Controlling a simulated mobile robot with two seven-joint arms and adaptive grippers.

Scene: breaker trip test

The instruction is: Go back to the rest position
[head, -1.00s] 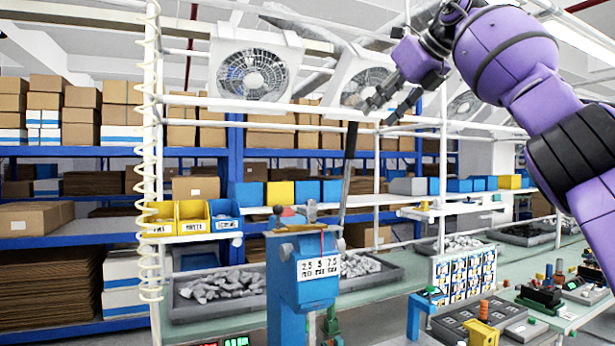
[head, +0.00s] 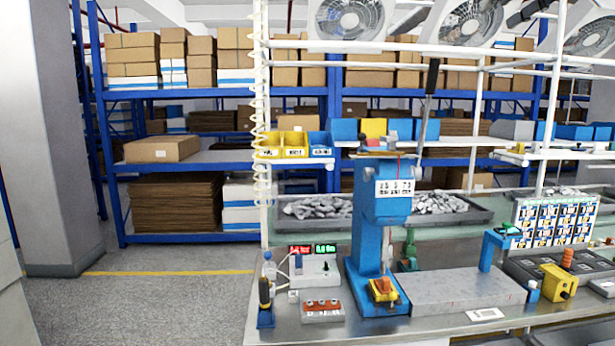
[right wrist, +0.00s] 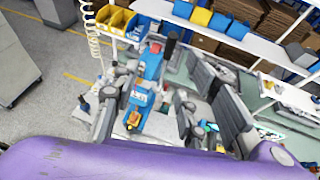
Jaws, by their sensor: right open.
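Neither of my arms shows in the head view. My right gripper (right wrist: 157,98) shows in the right wrist view, its grey fingers spread apart with no object held between them. Beyond the fingers, the blue bench press (right wrist: 139,98) is partly covered by them. In the head view the blue press (head: 377,215) stands upright on the workbench, with a numbered white label on its head and an orange-and-yellow piece (head: 382,288) at its base. My left gripper is not in view.
The bench (head: 330,333) also holds a meter with lit displays (head: 314,267), a grey block (head: 450,290), a yellow block (head: 558,282) and a breaker panel (head: 553,221). Yellow and blue bins (head: 295,145) hang above. Open grey floor (head: 165,305) lies left of the bench.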

